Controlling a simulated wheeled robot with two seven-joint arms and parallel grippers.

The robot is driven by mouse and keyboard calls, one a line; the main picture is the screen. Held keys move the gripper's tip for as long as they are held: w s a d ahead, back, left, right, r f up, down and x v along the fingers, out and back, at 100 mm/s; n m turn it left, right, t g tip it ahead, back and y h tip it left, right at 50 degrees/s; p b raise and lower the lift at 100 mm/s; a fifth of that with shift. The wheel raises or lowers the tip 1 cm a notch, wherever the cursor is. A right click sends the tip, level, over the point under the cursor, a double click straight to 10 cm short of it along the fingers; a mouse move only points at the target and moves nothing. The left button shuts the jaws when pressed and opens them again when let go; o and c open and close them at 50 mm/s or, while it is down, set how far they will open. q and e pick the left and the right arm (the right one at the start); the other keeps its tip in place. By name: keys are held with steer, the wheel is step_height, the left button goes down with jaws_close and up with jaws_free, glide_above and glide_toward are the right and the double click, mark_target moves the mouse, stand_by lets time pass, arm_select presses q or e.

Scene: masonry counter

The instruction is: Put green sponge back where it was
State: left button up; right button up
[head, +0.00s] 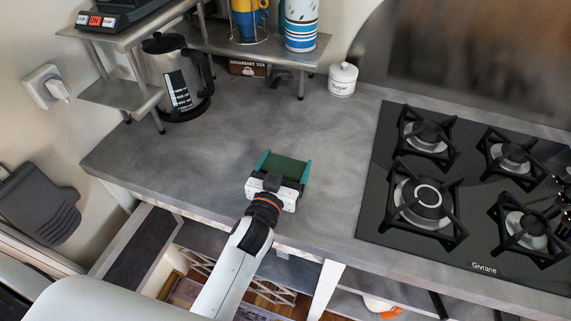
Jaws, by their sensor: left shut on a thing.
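The green sponge (286,170) is a dark green block between the teal fingers of my left gripper (284,163). The gripper is shut on it, with one finger at each side. Both are over the front middle of the grey counter (330,135), left of the stove. I cannot tell whether the sponge touches the counter. The gripper body hides its near end. My right gripper is not in view.
A gas stove (470,185) fills the right side. A kettle (175,75), metal shelves (125,95) with cups, and a white lidded jar (342,79) stand at the back. An open drawer (142,250) is below the counter at left. The counter's middle is clear.

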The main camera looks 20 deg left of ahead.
arm_select(q)
steer(key=shift+f, duration=0.1)
steer(key=o, duration=0.7)
steer(key=shift+s, duration=0.3)
steer(key=s+b, duration=0.1)
steer(key=s, duration=0.4)
steer(key=s+b, duration=0.1)
steer(key=s, duration=0.4)
steer(key=shift+s+a, duration=0.2)
steer(key=shift+s, duration=0.5)
